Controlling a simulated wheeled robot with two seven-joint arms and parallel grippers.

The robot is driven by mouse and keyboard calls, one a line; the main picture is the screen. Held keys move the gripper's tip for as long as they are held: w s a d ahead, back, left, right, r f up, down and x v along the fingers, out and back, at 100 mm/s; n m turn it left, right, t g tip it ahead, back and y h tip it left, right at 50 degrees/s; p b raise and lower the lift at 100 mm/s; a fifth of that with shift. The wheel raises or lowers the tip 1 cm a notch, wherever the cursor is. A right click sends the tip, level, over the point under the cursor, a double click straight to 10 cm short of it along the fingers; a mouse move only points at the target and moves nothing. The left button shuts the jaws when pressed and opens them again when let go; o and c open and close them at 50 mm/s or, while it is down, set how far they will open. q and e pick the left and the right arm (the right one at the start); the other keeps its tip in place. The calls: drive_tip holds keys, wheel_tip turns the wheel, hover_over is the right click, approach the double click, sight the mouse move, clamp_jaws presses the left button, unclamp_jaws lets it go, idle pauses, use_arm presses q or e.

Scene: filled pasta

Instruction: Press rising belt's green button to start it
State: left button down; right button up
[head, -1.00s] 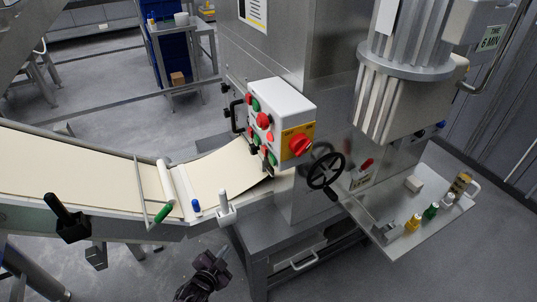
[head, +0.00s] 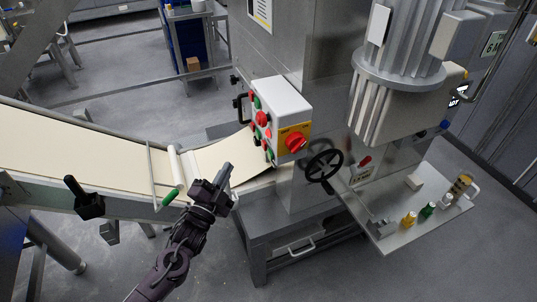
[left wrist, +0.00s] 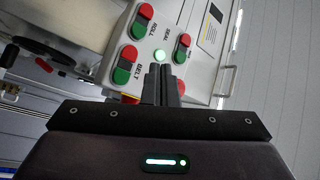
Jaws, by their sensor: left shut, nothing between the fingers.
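The control box (head: 283,104) on the machine's side carries red and green buttons and a red rotary switch. In the left wrist view, a green button (left wrist: 121,76) beside a red one (left wrist: 129,52) is labelled BELT. Other red-green pairs are labelled ROLL (left wrist: 143,22) and SEAL (left wrist: 182,47). My left gripper (head: 228,168) is shut and empty, over the belt's near edge, below and left of the box. Its fingers (left wrist: 160,72) point towards the box, right of the BELT pair. The rising belt (head: 85,150) bears a pale sheet. My right gripper is out of view.
A black handwheel (head: 324,165) stands out right of the box. A shelf (head: 405,232) with several small bottles is at the right. A green-tipped handle (head: 170,197) and a black lever (head: 84,200) stick out along the belt's near side.

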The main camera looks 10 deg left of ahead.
sight(268, 149)
use_arm(q)
drive_tip(key=w+d+b, duration=0.2)
drive_tip(key=w+d, duration=0.3)
drive_tip(key=d, duration=0.2)
drive_tip(key=shift+d+b, duration=0.15)
drive_tip(key=shift+b, duration=0.25)
idle(0.9)
drive_tip(key=shift+d, duration=0.1)
idle(1.1)
drive_tip(key=shift+w+d, duration=0.2)
drive_tip(key=shift+d, duration=0.05)
drive_tip(key=shift+w+d, duration=0.25)
drive_tip(key=shift+d, duration=0.1)
idle(0.7)
idle(0.3)
drive_tip(key=shift+s+a, duration=0.5)
drive_tip(key=shift+a, duration=0.2)
